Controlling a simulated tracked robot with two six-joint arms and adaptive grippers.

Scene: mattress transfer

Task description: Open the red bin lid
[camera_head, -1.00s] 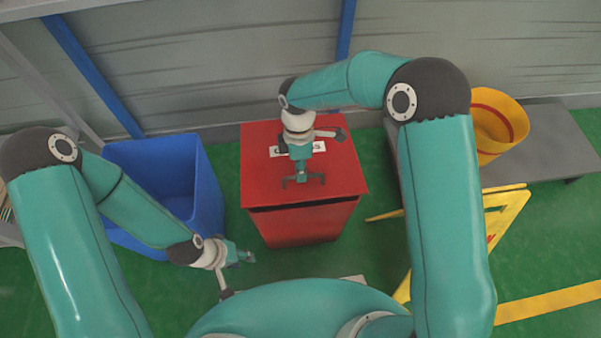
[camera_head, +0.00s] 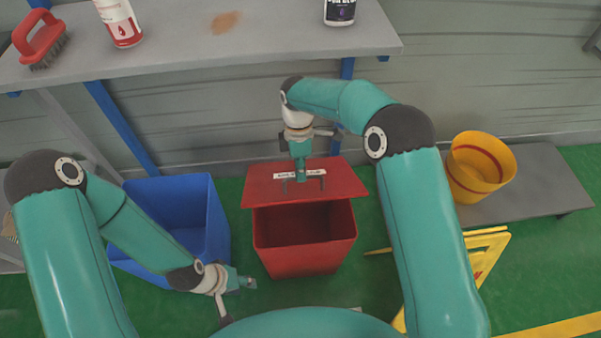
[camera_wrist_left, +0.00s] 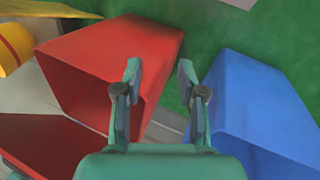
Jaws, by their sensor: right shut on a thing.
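The red bin (camera_head: 305,262) stands on the green floor in the middle of the head view, its dark red inside showing. Its red lid (camera_head: 345,184) is tilted up at the back, with a white label and a dark handle (camera_head: 322,183). My right gripper (camera_head: 302,180) is shut on the lid handle. My left gripper (camera_head: 250,283) is low, left of and in front of the bin. In the left wrist view its fingers (camera_wrist_left: 160,78) are apart with nothing between them. The red bin (camera_wrist_left: 140,45) and part of the lid (camera_wrist_left: 45,140) also show there.
A blue bin (camera_head: 216,225) stands left of the red bin. A grey shelf (camera_head: 270,50) above the back holds a brush and bottles. At the right are a low grey bench (camera_head: 535,180), a yellow bucket (camera_head: 478,168) and a yellow folding sign (camera_head: 490,250).

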